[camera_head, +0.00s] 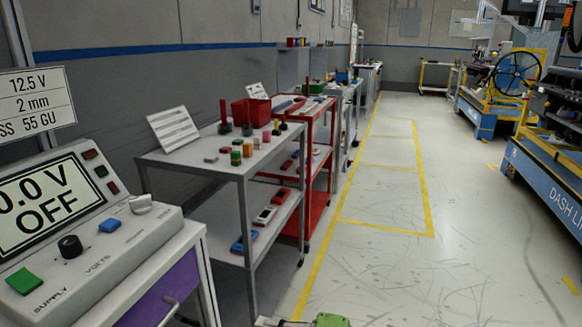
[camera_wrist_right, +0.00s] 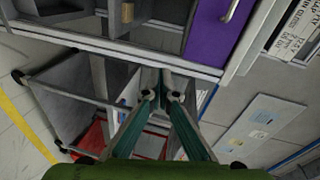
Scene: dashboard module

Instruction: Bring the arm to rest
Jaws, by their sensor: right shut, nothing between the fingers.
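My right gripper (camera_wrist_right: 162,94) shows in the right wrist view with its two teal fingers close together and nothing between them. In the head view only a green part of my right gripper (camera_head: 331,320) shows at the bottom edge, over the floor; its fingers are not clear there. My left gripper is in neither view. The power supply (camera_head: 75,225) stands at the left, its display reading 0.0 V OFF. It has a green button (camera_head: 24,281), a black knob (camera_head: 70,246) and a blue button (camera_head: 110,226).
The supply's bench has a purple drawer (camera_head: 165,300), also in the wrist view (camera_wrist_right: 217,30). Behind it stand a grey shelf cart (camera_head: 245,172) with several small parts and a red cart (camera_head: 323,170). Floor (camera_head: 385,270) is clear to the right, up to the blue line station (camera_head: 545,180).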

